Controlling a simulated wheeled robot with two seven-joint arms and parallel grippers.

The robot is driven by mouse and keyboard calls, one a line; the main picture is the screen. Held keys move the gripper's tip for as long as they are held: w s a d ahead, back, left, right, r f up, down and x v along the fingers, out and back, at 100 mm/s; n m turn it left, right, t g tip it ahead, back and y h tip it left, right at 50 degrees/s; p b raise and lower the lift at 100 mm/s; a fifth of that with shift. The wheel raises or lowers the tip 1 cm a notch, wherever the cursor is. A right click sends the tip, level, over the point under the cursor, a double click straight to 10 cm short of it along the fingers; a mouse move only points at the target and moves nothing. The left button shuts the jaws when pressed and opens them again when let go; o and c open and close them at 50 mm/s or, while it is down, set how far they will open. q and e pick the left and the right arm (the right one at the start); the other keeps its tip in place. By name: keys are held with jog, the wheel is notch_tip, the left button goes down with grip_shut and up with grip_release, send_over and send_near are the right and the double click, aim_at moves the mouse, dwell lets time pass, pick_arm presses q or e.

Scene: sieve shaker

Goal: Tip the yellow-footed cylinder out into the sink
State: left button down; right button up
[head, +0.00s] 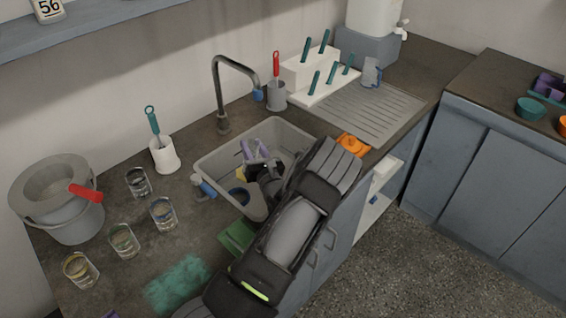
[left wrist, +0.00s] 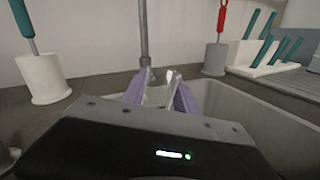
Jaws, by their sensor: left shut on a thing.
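My left gripper (head: 256,150) is over the sink (head: 215,165), its purple fingers pointing away toward the tap. It is shut on a pale, clear-looking thing, which shows between the fingers in the left wrist view (left wrist: 156,95). The held thing is small and partly hidden; I cannot tell its foot colour or how far it is tilted. A clear glass with a yellowish tint (head: 80,270) stands upright on the counter at the lower left. I cannot tell whether either one is the yellow-footed cylinder. My right gripper is not in view.
Several clear glasses, one here (head: 163,213), stand left of the sink near a grey bucket (head: 75,215). The tap (head: 223,125) rises behind the basin. A brush holder (head: 164,155) stands at the back left. The drainboard (head: 370,115) is right of the sink.

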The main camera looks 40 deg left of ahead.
pick_arm(q)
jog(key=shift+s+a+f+n+g, duration=0.15)
jog(key=shift+s+a+n, duration=0.2)
jog(key=shift+n, duration=0.35)
jog(key=shift+s+a+f+n+g, duration=0.2)
jog(key=shift+s+n, duration=0.2)
jog(key=shift+n, duration=0.3)
jog(key=shift+h, duration=0.3)
